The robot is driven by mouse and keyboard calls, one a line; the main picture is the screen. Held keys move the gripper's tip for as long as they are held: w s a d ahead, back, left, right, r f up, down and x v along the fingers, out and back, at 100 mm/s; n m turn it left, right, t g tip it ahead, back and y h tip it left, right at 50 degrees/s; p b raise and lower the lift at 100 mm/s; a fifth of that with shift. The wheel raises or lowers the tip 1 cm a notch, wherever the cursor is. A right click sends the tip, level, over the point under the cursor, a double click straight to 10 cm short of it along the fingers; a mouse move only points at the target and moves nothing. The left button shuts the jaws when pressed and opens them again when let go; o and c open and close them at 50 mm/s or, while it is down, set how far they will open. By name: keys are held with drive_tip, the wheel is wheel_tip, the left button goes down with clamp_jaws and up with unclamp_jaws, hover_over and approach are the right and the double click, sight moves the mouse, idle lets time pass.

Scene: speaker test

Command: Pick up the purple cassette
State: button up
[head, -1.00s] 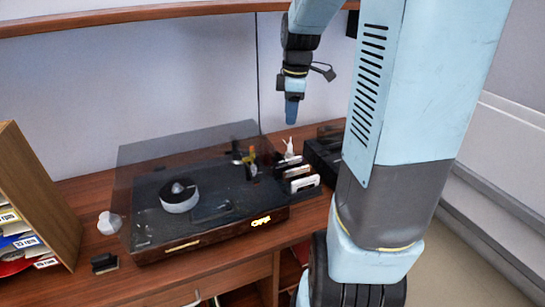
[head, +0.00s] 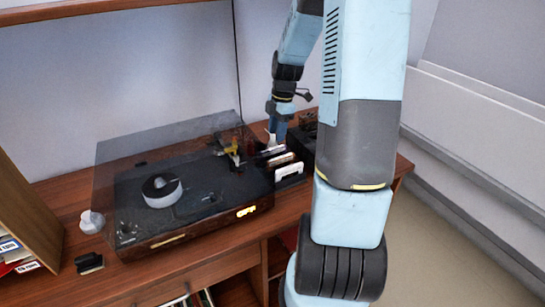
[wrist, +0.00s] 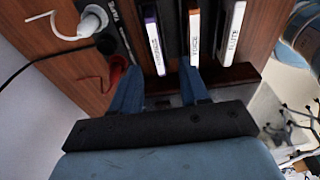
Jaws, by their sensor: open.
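The purple cassette (wrist: 154,42) stands in a row in the wrist view, with a white label and a purple edge at its far end. My gripper (wrist: 158,67) is open, with one blue finger to each side of the cassette's near end. I cannot tell whether either finger touches it. An orange-edged cassette (wrist: 194,38) stands just right of it, close to the right finger. A dark cassette with a white label (wrist: 234,32) stands further right. In the head view my gripper (head: 277,130) is low over the row, and the purple cassette cannot be made out there.
A record player (head: 190,215) with a tinted, raised lid stands left of the cassettes on the wooden desk (head: 70,210). A power strip with a white plug (wrist: 92,22) and a red object (wrist: 118,70) lie left of the gripper.

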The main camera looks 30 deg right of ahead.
sight(273, 148)
drive_tip(key=shift+w+a+f, duration=0.1)
drive_tip(key=shift+a+f, duration=0.05)
drive_tip(key=shift+f, duration=0.95)
drive_tip(key=shift+w+a+f, duration=0.1)
drive_tip(key=shift+a+f, duration=0.1)
drive_tip(key=shift+f, duration=0.85)
drive_tip(key=shift+w+a+f, duration=0.1)
drive_tip(key=shift+a+f, duration=0.05)
drive_tip(key=shift+f, duration=0.95)
drive_tip(key=shift+c, duration=0.4)
clamp_jaws()
